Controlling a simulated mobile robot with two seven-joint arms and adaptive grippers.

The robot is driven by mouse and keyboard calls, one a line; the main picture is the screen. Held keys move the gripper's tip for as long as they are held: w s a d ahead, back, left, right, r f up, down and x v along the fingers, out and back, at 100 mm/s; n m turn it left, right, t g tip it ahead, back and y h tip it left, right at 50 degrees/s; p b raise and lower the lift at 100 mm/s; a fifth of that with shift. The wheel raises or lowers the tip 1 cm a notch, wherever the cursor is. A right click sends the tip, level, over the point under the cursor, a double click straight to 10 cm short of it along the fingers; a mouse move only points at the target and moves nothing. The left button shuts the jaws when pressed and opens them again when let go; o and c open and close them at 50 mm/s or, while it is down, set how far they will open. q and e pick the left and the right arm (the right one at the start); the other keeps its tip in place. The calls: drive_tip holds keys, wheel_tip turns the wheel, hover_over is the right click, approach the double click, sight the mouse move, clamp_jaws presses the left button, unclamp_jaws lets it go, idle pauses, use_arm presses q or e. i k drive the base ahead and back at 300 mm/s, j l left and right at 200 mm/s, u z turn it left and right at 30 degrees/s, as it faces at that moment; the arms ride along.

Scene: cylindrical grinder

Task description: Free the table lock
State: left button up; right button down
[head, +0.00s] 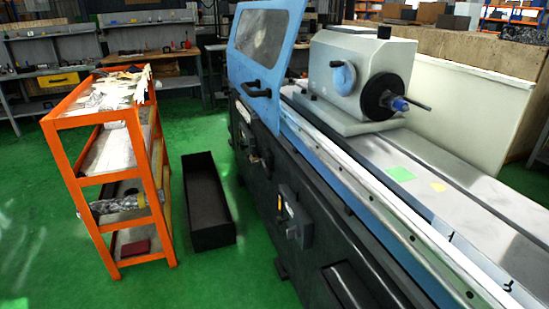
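The cylindrical grinder (330,230) runs from the middle to the lower right in the head view. Its long grey table (440,170) carries a pale workhead (350,75) with a black wheel and a blue-tipped centre. The dark front has a control box with levers (295,218) and another fitting further back (252,150). A small black lever (510,286) shows at the table's near right edge. I cannot tell which of these is the table lock, or its state. Neither of my grippers is in view.
A blue door (264,45) with a window and black handle stands at the grinder's far end. An orange shelf rack (110,180) and a black open bin (205,200) stand to the left. Green floor (220,280) is clear in the foreground. Workbenches line the back.

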sight(268, 173)
drive_tip(key=i+j+z, duration=0.2)
drive_tip(key=i+j, duration=0.3)
drive_tip(key=i, duration=0.25)
drive_tip(key=i+j+z, duration=0.2)
drive_tip(key=i+j, duration=0.4)
drive_tip(key=i, duration=0.05)
